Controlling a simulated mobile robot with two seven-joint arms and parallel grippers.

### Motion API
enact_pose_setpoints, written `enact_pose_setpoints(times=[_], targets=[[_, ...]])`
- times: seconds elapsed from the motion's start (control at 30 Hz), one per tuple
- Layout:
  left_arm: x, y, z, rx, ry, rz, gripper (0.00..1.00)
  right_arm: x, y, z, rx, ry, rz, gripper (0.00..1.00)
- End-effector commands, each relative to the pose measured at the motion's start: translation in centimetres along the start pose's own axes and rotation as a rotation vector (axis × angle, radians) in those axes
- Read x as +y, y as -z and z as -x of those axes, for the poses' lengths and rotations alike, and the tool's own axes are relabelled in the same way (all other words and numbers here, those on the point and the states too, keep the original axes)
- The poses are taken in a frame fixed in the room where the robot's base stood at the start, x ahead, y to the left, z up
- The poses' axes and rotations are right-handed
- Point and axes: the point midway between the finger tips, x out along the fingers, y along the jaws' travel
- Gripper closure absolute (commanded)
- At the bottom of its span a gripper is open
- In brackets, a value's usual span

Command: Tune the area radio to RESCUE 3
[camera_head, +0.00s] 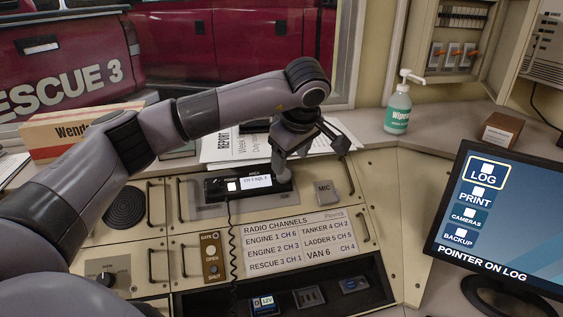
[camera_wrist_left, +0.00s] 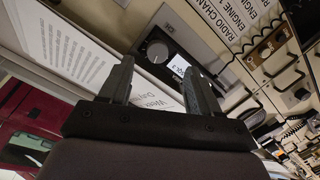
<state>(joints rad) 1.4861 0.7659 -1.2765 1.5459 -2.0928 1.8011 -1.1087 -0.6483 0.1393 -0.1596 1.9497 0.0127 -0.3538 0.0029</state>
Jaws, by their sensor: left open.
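The area radio (camera_head: 215,188) is a black unit in the console top with a small lit display (camera_head: 256,181). In the left wrist view, a round grey knob (camera_wrist_left: 157,51) shows beyond and between the open fingers (camera_wrist_left: 160,75), beside the lit display. I cannot tell whether a finger touches it. The channel card (camera_head: 300,240) lists RESCUE 3 as CH 1. My right gripper is not in view.
A MIC plate (camera_head: 324,192) lies right of the radio, and a coiled cord (camera_head: 232,240) hangs in front. A monitor (camera_head: 505,225) stands at right, a green-labelled pump bottle (camera_head: 397,108) behind. A Wipes-like carton (camera_head: 70,132) and papers (camera_head: 222,148) lie at the back.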

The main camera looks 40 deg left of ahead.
Motion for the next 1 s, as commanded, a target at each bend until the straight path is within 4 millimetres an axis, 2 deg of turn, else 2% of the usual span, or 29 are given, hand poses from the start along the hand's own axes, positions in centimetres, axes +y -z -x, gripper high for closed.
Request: enact_pose_setpoints(times=[0.23, 0.5, 0.7, 1.0], targets=[[0.0, 0.2, -0.6, 0.005, 0.002, 0.001, 0.38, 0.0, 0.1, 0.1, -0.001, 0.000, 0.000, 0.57], [-0.1, 0.2, -4.7, 0.004, 0.005, 0.001, 0.38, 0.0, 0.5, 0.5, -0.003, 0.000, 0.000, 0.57], [0.0, 0.2, -6.7, 0.004, 0.002, 0.001, 0.38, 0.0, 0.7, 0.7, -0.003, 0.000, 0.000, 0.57], [0.0, 0.2, -7.1, 0.004, 0.000, 0.001, 0.38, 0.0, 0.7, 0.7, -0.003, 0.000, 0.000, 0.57]])
